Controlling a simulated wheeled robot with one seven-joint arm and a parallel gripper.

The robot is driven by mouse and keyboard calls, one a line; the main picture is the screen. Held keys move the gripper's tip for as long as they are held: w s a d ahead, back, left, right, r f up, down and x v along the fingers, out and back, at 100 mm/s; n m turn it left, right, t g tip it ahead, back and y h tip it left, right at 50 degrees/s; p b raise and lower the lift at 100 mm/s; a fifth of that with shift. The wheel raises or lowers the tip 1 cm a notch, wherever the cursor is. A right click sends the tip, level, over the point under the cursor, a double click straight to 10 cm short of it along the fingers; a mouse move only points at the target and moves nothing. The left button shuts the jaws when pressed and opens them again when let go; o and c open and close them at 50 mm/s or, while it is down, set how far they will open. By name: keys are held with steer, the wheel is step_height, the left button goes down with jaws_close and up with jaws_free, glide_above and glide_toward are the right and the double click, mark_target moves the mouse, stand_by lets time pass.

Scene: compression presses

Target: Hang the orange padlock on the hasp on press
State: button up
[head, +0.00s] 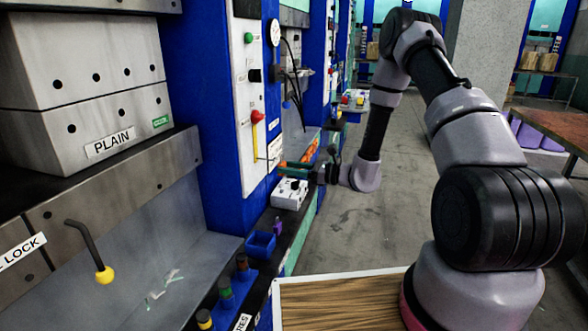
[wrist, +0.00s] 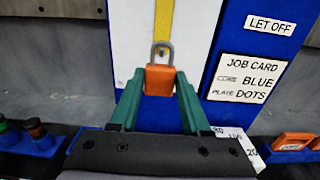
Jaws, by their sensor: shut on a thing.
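The orange padlock (wrist: 160,80) is upright between the two green fingers of my gripper (wrist: 160,92) in the wrist view, its grey shackle up. My gripper is shut on the padlock's body. The shackle stands in front of a white press panel (wrist: 200,30) with a yellow stripe; I cannot tell whether it touches anything. A small dark detail shows inside the shackle, but I cannot make out the hasp clearly. In the head view my gripper (head: 292,168) is beside the white panel (head: 247,90) of the blue press, below a red-knobbed lever (head: 257,117).
A white box (head: 289,194) and a blue bin (head: 260,245) stand on the ledge below my gripper. A job card (wrist: 248,78) is on the blue post at right. Orange items (wrist: 293,140) lie at the right. The aisle floor (head: 350,230) is clear.

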steer(key=shift+w+a+f, duration=0.2)
steer(key=shift+w+a, duration=0.1)
steer(key=shift+a, duration=0.4)
steer(key=shift+w+a+f, duration=0.2)
steer(key=shift+w+a, duration=0.1)
steer(key=shift+a, duration=0.45)
steer(key=shift+w+a+f, duration=0.2)
steer(key=shift+w+a, duration=0.1)
steer(key=shift+a, duration=0.4)
steer(key=o, duration=1.2)
